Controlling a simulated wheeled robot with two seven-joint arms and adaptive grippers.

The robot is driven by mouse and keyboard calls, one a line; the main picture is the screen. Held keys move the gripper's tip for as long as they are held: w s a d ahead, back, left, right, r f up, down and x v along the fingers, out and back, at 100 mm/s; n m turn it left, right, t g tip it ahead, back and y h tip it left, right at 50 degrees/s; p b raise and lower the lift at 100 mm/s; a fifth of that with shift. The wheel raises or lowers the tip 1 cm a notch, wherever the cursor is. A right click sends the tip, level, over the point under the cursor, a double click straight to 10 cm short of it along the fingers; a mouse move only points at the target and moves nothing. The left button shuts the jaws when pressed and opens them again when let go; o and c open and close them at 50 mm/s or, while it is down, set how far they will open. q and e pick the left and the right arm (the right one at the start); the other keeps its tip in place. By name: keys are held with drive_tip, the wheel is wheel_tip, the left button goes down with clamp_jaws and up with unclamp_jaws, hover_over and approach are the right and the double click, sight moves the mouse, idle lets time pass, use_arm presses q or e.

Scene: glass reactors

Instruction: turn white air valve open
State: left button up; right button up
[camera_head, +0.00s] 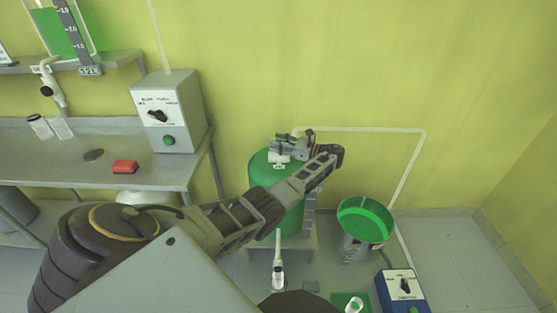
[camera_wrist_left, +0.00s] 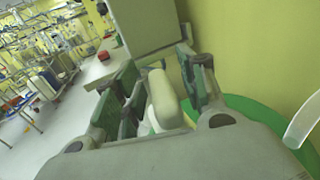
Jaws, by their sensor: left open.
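The white air valve (camera_head: 279,157) sits at the top of the green tank (camera_head: 262,176), partly hidden by my left gripper. My left gripper (camera_head: 283,144) points to the left over the tank top, right at the valve. In the left wrist view, a rounded white handle (camera_wrist_left: 165,100) stands between the fingers of the left gripper (camera_wrist_left: 163,72). The fingers are spread apart, one on each side of the handle. Whether either finger touches it I cannot tell. My right gripper is not in view.
A white pipe (camera_head: 370,129) runs along the wall behind the tank. A green-topped bucket (camera_head: 365,219) and a blue control box (camera_head: 401,290) stand to the right. A bench with a grey switch box (camera_head: 168,113) and a red object (camera_head: 125,167) is at left.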

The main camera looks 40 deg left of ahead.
use_arm(q)
drive_tip(key=shift+m+t+y+p, duration=0.4)
drive_tip(key=shift+m+t+p, duration=0.9)
drive_tip(key=shift+t+p, duration=0.6)
drive_tip(key=shift+m+t, duration=0.3)
drive_tip(key=shift+t, duration=0.3)
drive_tip(key=shift+m+t+p, duration=0.65)
drive_tip(key=shift+m+t, duration=0.55)
drive_tip(key=shift+t, duration=0.7)
drive_tip(key=shift+m+t+h, duration=0.4)
drive_tip(key=shift+m+t, duration=0.3)
drive_tip(key=shift+t, duration=0.3)
drive_tip(key=shift+m+t+h, duration=0.6)
drive_tip(key=shift+m+t, duration=0.4)
drive_tip(key=shift+t, duration=0.5)
drive_tip(key=shift+m+t+h+b, duration=0.5)
drive_tip(key=shift+m+t+h, duration=0.5)
drive_tip(key=shift+t, duration=0.4)
drive_tip(key=shift+m+t+h+b, duration=0.8)
drive_tip(key=shift+m+t+h, duration=0.4)
drive_tip(key=shift+m+t, duration=0.15)
drive_tip(key=v, duration=1.2)
drive_tip(key=shift+p, duration=0.45)
